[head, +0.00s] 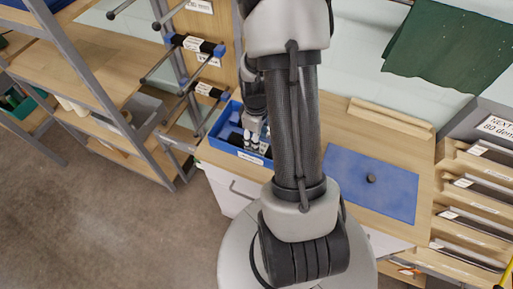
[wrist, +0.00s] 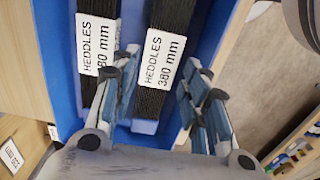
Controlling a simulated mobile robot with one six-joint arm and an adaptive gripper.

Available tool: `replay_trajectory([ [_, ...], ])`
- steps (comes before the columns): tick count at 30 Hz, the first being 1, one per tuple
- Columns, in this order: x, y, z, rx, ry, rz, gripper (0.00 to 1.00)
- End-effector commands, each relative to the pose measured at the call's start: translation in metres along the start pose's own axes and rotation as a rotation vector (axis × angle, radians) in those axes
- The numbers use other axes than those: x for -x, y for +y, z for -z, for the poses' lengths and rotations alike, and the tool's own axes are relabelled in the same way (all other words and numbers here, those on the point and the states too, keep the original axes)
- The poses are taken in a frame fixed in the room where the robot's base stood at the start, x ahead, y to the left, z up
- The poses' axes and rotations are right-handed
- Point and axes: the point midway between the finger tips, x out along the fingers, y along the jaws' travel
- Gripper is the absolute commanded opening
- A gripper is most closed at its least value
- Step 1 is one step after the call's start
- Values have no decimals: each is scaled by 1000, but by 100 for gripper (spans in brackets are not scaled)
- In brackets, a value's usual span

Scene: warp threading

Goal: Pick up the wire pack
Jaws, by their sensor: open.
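Two dark wire packs lie side by side in a blue bin (wrist: 62,62), each with a white label reading HEDDLES 380 mm. In the wrist view, one pack (wrist: 176,14) is in the middle and the other (wrist: 58,14) is to its left. My gripper (wrist: 160,82) is open, its fingers on either side of the middle pack's near part; I cannot tell whether they touch it. In the head view, my gripper (head: 256,136) reaches down into the blue bin (head: 222,119), and my arm hides part of the bin.
The bin stands on a wooden bench beside a shelf rack (head: 92,70) at left. A blue mat (head: 385,187) with a small dark knob (head: 371,179) lies to the right of my arm. Slotted wooden trays (head: 475,205) stand at the far right. The bin's walls are close around my gripper.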

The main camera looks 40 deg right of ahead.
Motion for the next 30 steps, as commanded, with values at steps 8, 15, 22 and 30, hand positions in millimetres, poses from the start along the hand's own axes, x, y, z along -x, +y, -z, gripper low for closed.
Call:
replay_trajectory([
  [8, -39, 0, -2, 0, -1, 1, 42],
  [15, -38, 0, -2, 0, -1, 0, 39],
  [22, -38, 0, -2, 0, 0, 0, 24],
  [30, -38, 0, -2, 0, 0, 0, 6],
])
